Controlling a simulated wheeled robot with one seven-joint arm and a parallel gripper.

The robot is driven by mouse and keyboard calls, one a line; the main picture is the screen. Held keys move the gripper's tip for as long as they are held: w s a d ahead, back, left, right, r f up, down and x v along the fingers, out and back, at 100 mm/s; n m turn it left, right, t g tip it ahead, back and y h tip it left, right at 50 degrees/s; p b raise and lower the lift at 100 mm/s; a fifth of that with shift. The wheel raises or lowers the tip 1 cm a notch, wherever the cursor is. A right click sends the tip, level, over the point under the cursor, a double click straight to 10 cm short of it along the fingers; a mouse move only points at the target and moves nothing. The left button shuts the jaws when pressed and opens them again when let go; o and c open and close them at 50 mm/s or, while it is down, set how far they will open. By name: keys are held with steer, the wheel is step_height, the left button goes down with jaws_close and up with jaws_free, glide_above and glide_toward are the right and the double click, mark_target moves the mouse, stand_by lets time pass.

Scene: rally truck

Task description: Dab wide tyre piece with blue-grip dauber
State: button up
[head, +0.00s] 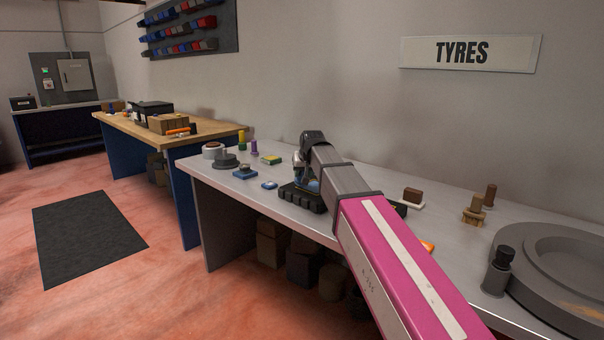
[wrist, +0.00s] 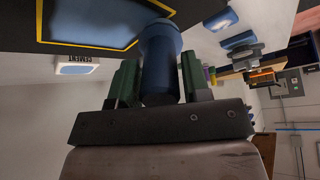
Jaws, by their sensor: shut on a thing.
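My gripper (wrist: 160,82) is shut on the blue-grip dauber (wrist: 161,50), whose blue handle stands between the green fingers in the wrist view. In the head view my gripper (head: 306,182) is low over a black treaded tyre piece (head: 302,199) on the metal bench, and hides most of the dauber. In the wrist view a dark piece (wrist: 215,12) with a yellow-outlined blue patch lies beyond the dauber. The dauber's far end overlaps this patch in the picture; I cannot tell whether it touches.
A pad marked CEMENT (wrist: 77,66) lies beside the dark piece. Blue-topped pads (head: 269,185), a grey round piece (head: 225,160) and small bottles stand left on the bench. A large grey ring (head: 565,265) and a black-knobbed item (head: 498,272) occupy the right end.

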steer(key=shift+w+d+f, duration=0.1)
steer(key=shift+w+d, duration=0.25)
steer(key=shift+w, duration=0.05)
steer(key=shift+c, duration=0.4)
steer(key=shift+s+a, duration=0.1)
steer(key=shift+s, duration=0.05)
steer(key=shift+s+a, duration=0.4)
steer(key=shift+s, duration=0.15)
steer(key=shift+w, duration=0.1)
steer(key=shift+w+d, duration=0.5)
steer(key=shift+w, duration=0.1)
steer(key=shift+r, duration=0.75)
